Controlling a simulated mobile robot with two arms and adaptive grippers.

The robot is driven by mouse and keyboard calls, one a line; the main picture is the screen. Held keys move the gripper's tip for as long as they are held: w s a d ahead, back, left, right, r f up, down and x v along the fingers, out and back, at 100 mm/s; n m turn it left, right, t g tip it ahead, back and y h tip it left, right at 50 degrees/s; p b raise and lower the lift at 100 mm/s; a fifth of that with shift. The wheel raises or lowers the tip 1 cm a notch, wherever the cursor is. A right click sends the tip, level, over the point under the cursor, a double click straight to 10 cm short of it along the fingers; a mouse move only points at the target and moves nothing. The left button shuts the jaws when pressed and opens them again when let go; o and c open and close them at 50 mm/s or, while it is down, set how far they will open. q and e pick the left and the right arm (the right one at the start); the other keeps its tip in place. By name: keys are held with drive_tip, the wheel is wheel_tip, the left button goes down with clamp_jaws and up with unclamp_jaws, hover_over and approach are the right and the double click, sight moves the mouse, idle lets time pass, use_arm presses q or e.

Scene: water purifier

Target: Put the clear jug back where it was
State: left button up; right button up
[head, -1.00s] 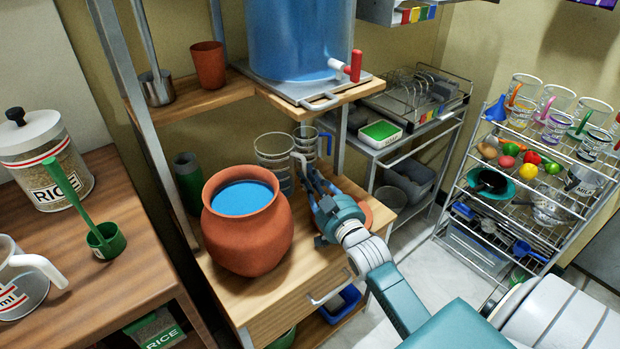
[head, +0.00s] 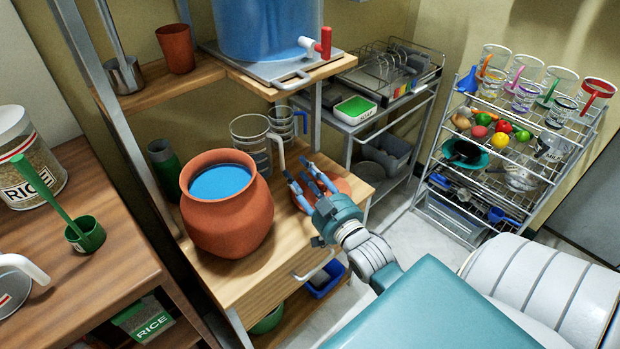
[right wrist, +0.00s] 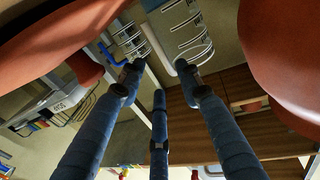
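The clear jug (head: 249,132) with ridged walls and a white handle (head: 277,152) stands upright on the wooden counter, behind and right of the clay pot (head: 228,215). Its lower part is partly hidden by the pot. My right gripper (head: 307,184) is in front and right of the jug, fingers spread, apart from the handle and empty. In the right wrist view, the open fingers (right wrist: 160,82) point toward the jug (right wrist: 193,35) and its white handle, with nothing between them. My left gripper is not in view.
A clear jug with a blue handle (head: 284,122) stands behind the clear jug. A reddish round piece (head: 341,187) lies beside my fingers. The water tank (head: 265,28) sits on a shelf above. A wire rack (head: 480,190) stands at right.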

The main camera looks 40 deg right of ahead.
drive_tip(key=s, duration=0.4)
drive_tip(key=shift+s+a+f, duration=0.1)
drive_tip(key=shift+s+a, duration=0.2)
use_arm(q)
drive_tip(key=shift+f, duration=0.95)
